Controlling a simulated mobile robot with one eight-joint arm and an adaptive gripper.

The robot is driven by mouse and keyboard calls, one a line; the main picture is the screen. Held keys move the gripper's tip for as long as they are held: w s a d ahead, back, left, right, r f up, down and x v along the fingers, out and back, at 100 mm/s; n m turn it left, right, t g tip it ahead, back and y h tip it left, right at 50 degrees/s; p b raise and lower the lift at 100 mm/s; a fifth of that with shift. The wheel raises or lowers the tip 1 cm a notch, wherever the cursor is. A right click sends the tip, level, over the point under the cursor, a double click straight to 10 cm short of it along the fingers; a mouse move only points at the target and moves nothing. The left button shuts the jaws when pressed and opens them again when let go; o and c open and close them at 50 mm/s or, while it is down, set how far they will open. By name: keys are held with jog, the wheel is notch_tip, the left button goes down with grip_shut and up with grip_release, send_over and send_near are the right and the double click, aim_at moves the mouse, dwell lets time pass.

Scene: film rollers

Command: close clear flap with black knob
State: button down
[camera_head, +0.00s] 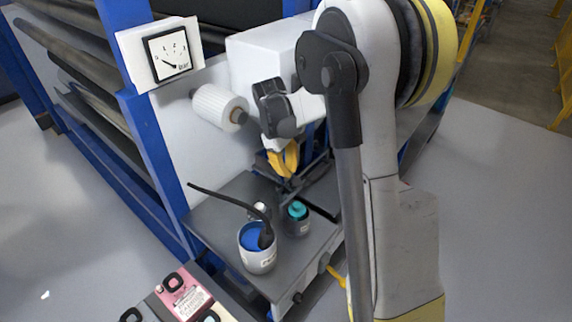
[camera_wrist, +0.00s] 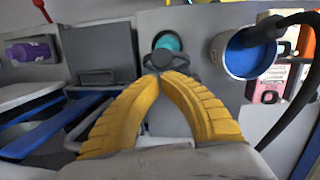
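My gripper (camera_head: 285,160) has two yellow fingers and points down over the grey bench top, behind the teal-capped bottle. In the wrist view its fingers (camera_wrist: 160,70) lean together and their dark tips meet or nearly meet. A small dark rounded part shows at the tips, in front of the teal cap; I cannot tell whether it is the black knob or part of the gripper. No clear flap can be made out for certain.
A white pot with blue contents (camera_head: 257,250) holds a black-handled tool. Pink and grey boxes (camera_head: 188,295) lie at the front. A gauge (camera_head: 168,52) and white roller (camera_head: 218,107) are at upper left.

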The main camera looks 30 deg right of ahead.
aim_at(297, 180)
jog(key=shift+s, duration=0.15)
dwell(0.3)
jog(key=shift+s+d+f+t, duration=0.1)
jog(key=shift+s+d+t, duration=0.1)
jog(key=shift+s+t, duration=0.2)
jog(key=shift+s, duration=0.1)
jog(key=shift+s+d+f+t+y+b, duration=0.2)
jog(key=shift+s+t+y, duration=0.1)
jog(key=shift+s, duration=0.15)
jog(key=shift+s+d+f+t+y+b, duration=0.1)
jog(key=shift+s+d+t+y+b, duration=0.1)
jog(key=shift+s+t, duration=0.15)
jog(key=s+d+f+t+y+b, duration=0.2)
jog(key=s+f+t+b, duration=0.4)
jog(key=b, duration=0.5)
jog(key=shift+s+d+f+m+t, duration=0.35)
jog(key=shift+s+d+f, duration=0.25)
jog(key=shift+s+f, duration=0.95)
jog(key=shift+s+r, duration=0.1)
jog(key=shift+r, duration=0.05)
